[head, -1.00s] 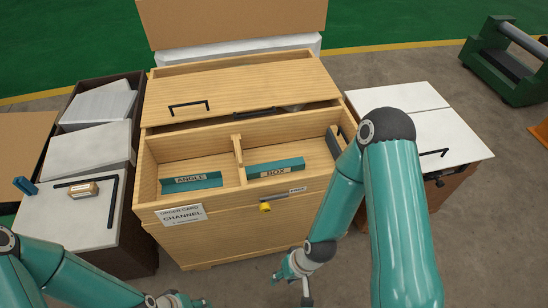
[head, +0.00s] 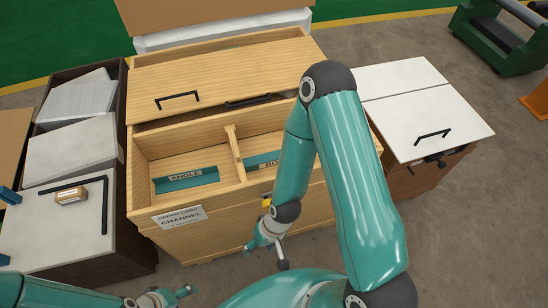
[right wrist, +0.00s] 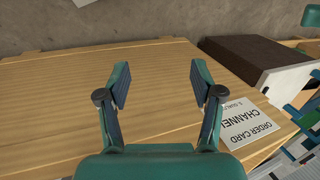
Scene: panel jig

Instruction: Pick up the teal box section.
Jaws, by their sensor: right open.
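A teal strip lettered BOX (head: 262,160) lies in the right compartment of the open wooden drawer. My right arm hides its right part. A similar teal strip lettered ANGLE (head: 187,178) lies in the left compartment. My right gripper (head: 266,256) is open and empty, outside and in front of the drawer. In the right wrist view its two fingers (right wrist: 159,72) are spread over a bare wooden panel, with nothing between them. My left gripper (head: 172,298) is low at the bottom edge, and its finger opening is too small to judge.
The wooden drawer unit (head: 215,82) has an order card (head: 180,217) reading CHANNEL on its front; the card also shows in the right wrist view (right wrist: 250,122). A wooden divider (head: 234,152) splits the drawer. White-topped cabinets stand at left (head: 60,215) and right (head: 425,105).

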